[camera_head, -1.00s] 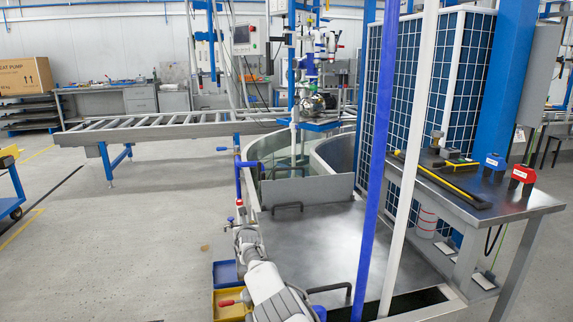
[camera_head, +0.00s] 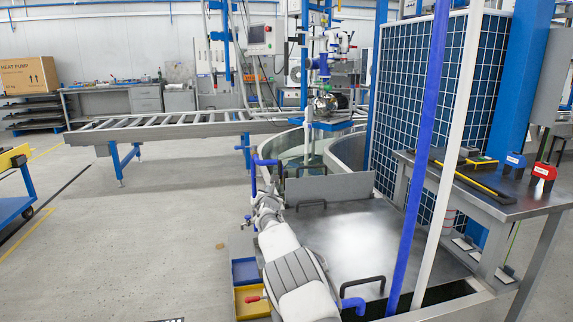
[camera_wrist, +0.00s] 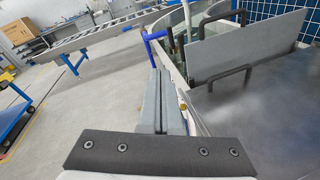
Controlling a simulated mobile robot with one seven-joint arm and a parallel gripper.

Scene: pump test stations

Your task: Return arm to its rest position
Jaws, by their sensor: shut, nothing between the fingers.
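My arm reaches forward in the lower middle of the head view, alongside the metal tank cover (camera_head: 345,240). My gripper (camera_wrist: 163,75) shows in the wrist view with its two grey fingers pressed together and nothing between them. It points toward the blue pipe (camera_wrist: 152,40) at the tank's corner; I cannot tell the exact gap. In the head view the fingers are hard to make out against the tank edge.
A roller conveyor (camera_head: 170,128) runs across the back. A workbench (camera_head: 500,205) with tools stands at right, behind blue and white posts. Blue (camera_head: 244,271) and yellow (camera_head: 250,305) bins lie by my arm. A blue cart (camera_head: 15,205) stands at left. Floor between is clear.

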